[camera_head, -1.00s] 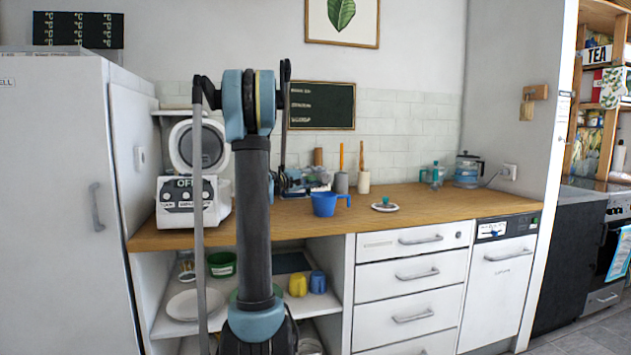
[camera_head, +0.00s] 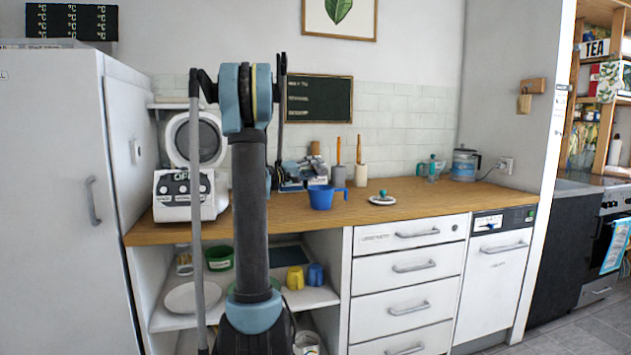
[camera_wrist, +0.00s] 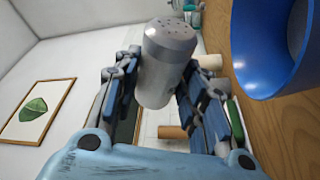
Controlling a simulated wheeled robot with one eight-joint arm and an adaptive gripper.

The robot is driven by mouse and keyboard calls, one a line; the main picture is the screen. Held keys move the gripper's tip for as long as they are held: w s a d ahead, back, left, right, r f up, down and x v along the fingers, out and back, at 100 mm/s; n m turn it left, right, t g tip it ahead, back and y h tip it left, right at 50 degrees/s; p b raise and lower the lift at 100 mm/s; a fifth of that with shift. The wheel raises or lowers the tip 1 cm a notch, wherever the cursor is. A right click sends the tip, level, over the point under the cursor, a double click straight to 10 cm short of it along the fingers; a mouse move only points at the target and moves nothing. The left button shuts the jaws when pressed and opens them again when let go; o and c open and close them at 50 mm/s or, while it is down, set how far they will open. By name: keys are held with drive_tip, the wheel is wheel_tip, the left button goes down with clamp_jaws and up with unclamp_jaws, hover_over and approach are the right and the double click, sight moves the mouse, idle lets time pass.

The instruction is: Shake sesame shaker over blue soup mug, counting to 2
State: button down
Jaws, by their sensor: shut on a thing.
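The sesame shaker (camera_wrist: 163,75), a grey cylinder with a perforated top, is between the two fingers of my gripper (camera_wrist: 160,85) in the wrist view. My gripper is shut on it. The shaker appears tipped towards its side, its holed top facing the upper edge of that view. The blue soup mug (camera_head: 321,198) stands upright on the wooden counter; its open rim shows close beside the shaker top in the wrist view (camera_wrist: 243,45). In the head view my gripper (camera_head: 308,168) is just above and left of the mug; the shaker is hard to make out. No sesame grains are visible.
A white appliance (camera_head: 185,190) stands left on the counter (camera_head: 420,210). Utensil holders (camera_head: 361,175) stand behind the mug, a small lid-like item (camera_head: 382,199) to its right. A kettle (camera_head: 465,165) is farther right. A yellow mug and another blue mug (camera_head: 316,274) sit on the shelf below.

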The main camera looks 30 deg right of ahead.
drive_tip(key=shift+r, duration=0.15)
drive_tip(key=shift+r, duration=2.35)
wheel_tip(320, 180, down, 5)
drive_tip(key=shift+r, duration=2.5)
drive_tip(key=shift+f, duration=0.1)
